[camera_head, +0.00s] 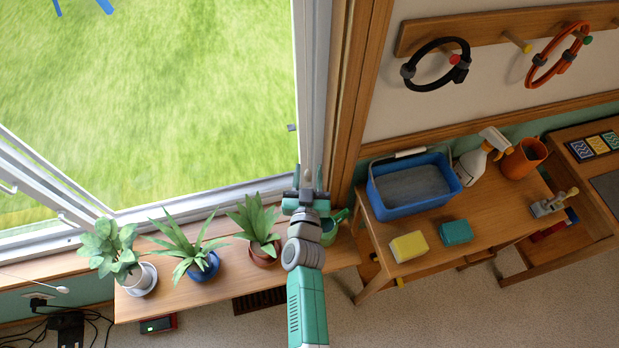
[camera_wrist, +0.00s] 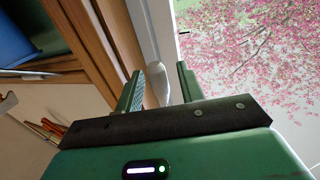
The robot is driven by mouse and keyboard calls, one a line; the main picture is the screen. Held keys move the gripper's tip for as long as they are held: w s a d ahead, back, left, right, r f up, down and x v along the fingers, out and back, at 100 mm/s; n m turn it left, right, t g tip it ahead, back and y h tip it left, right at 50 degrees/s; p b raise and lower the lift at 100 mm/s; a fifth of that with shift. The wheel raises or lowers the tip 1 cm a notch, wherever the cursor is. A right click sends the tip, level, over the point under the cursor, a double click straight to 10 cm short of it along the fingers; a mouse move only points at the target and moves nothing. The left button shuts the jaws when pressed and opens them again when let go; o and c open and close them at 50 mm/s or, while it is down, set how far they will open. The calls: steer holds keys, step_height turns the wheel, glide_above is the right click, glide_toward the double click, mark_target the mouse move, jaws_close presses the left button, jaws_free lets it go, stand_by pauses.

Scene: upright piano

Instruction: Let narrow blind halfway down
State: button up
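My gripper (camera_head: 307,178) is raised in front of the right-hand window frame (camera_head: 313,80) in the head view. In the wrist view, my gripper (camera_wrist: 160,88) has its two fingers apart. A pale, rounded, elongated knob (camera_wrist: 157,82) shows between the fingers, near the left one, with a gap on the right. I cannot tell whether it is the blind's pull or a window part, or whether a finger touches it. No blind fabric is recognisable in either view.
Potted plants (camera_head: 190,262) stand on a low wooden bench (camera_head: 230,281) below the window. A green watering can (camera_head: 334,226) is close to my arm. At right, a wooden table (camera_head: 490,214) holds a blue tub (camera_head: 391,204), a spray bottle (camera_head: 471,165) and sponges.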

steer(key=shift+c, duration=0.5)
jaws_close()
steer(key=a+p, duration=0.1)
steer(key=s+a+p, duration=0.1)
steer(key=a, duration=0.1)
steer(key=a+p, duration=0.1)
steer(key=a, duration=0.1)
steer(key=shift+s+f, duration=0.15)
steer(key=shift+f, duration=0.2)
